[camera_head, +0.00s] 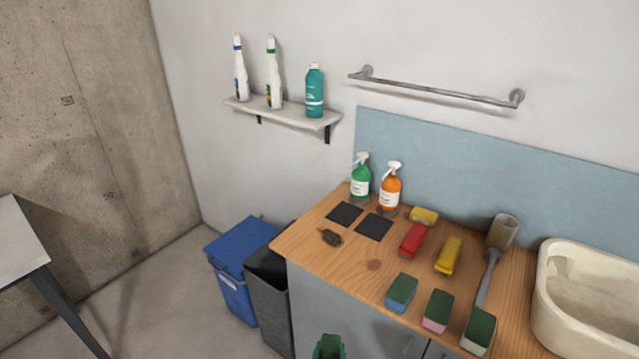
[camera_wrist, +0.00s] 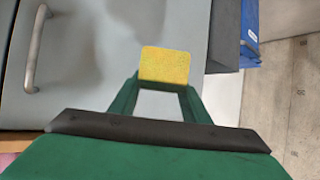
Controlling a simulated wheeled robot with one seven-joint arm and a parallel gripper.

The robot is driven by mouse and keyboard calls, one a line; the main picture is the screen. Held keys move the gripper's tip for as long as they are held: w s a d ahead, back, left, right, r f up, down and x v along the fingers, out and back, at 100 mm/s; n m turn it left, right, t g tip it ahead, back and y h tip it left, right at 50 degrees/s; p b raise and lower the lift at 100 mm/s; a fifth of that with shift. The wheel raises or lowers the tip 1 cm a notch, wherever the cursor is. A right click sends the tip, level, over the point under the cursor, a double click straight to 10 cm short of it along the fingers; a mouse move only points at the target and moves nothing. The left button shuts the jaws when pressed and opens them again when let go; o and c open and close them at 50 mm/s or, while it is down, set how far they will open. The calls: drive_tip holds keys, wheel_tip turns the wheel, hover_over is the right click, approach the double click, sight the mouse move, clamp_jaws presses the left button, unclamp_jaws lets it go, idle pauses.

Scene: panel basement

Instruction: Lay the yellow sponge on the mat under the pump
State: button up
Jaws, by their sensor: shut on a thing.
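My gripper (camera_wrist: 163,84) is shut on a yellow sponge (camera_wrist: 165,64), held at its fingertips in the wrist view, in front of the grey cabinet front. In the head view only the green top of my gripper (camera_head: 328,347) shows at the bottom edge, below the counter top; the held sponge is hidden there. Two dark square mats (camera_head: 345,214) (camera_head: 374,227) lie side by side on the wooden counter (camera_head: 310,256). Behind them stand a green spray bottle (camera_head: 360,182) and an orange spray bottle (camera_head: 391,190). Both mats look bare.
Blue (camera_head: 236,290) and dark (camera_head: 267,300) bins stand left.

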wheel_tip(320, 180, down, 7)
drive_tip(key=a+n+y, duration=0.1)
drive_tip(key=a, duration=0.1)
drive_tip(key=shift+w+a+r, duration=0.15)
drive_tip(key=shift+w+a, duration=0.05)
drive_tip(key=shift+a, duration=0.2)
drive_tip(key=s+f, duration=0.5)
drive_tip(key=f, duration=0.1)
drive_tip(key=shift+f, duration=0.15)
drive_tip(key=shift+a, duration=0.1)
drive_tip(key=shift+d, duration=0.2)
